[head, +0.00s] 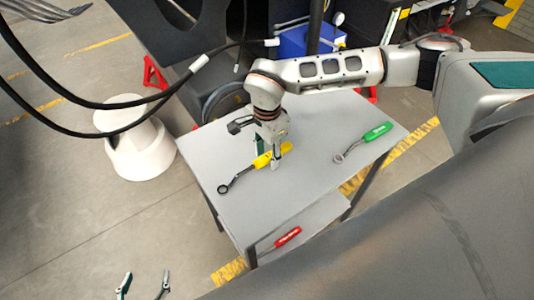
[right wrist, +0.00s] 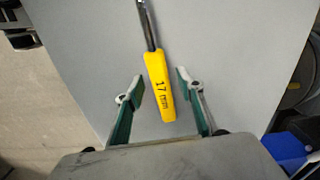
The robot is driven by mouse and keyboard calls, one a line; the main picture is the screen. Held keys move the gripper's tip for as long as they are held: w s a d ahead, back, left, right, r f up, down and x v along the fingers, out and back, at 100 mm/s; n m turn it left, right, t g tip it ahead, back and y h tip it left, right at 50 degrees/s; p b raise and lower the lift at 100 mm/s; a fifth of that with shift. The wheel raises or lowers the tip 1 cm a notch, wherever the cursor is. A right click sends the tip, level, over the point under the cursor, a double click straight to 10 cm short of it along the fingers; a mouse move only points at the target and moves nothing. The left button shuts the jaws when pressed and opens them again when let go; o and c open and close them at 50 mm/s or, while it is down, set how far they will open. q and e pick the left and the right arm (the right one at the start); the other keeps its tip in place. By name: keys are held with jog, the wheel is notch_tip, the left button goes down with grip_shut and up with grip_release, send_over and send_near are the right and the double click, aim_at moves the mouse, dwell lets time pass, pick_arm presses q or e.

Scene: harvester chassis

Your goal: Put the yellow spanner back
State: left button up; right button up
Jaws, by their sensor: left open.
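The yellow spanner (head: 239,176) lies on the grey table top (head: 310,195), its dark ring end toward the left. My right gripper (head: 268,165) is over its yellow handle and partly hides it. In the right wrist view, the handle (right wrist: 160,92), marked 17 mm, lies between the two open fingers (right wrist: 160,92) with a gap on each side. My left gripper (head: 145,284) is open and empty at the bottom left of the head view, away from the table.
A green-handled spanner (head: 375,133) lies on the table top to the right. A red-handled one (head: 287,238) is on the lower shelf. A white stool (head: 135,150) stands left of the table, and black cables hang at the upper left. A blue box (head: 310,40) is behind.

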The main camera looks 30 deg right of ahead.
notch_tip(320, 180, up, 12)
dwell(0.5)
dwell(0.3)
